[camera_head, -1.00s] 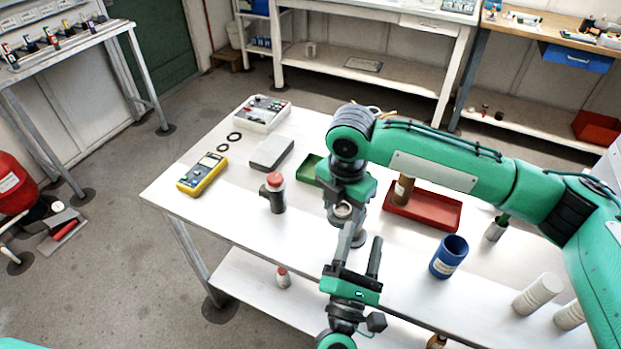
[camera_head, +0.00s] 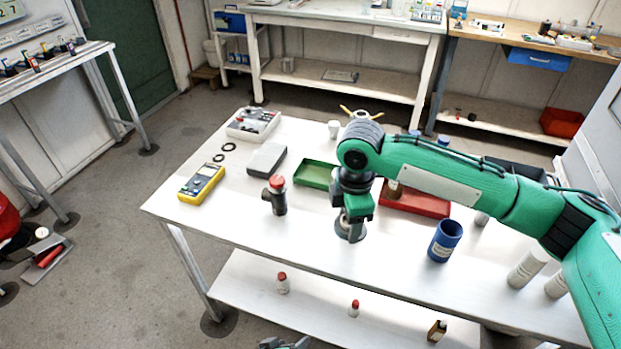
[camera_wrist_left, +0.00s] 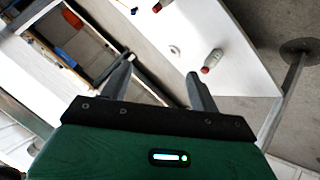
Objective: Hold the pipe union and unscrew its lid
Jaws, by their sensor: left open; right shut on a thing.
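A dark grey fitting, which looks like the pipe union (camera_head: 350,231), stands upright on the white table in the head view. My right gripper (camera_head: 355,213) is over it from above and shut on its upper part. The gripper hides the top, so I cannot tell how the lid sits. My left gripper (camera_head: 285,343) just shows at the bottom edge of the head view, away from the union. In the left wrist view, my left gripper (camera_wrist_left: 160,68) is open, with nothing between its fingers.
A grey fitting with a red cap (camera_head: 276,195) stands left of the union. A green tray (camera_head: 314,173), a red tray (camera_head: 425,204) and a blue cup (camera_head: 445,241) are nearby. A lower shelf (camera_head: 310,305) holds small bottles. The table's front left is clear.

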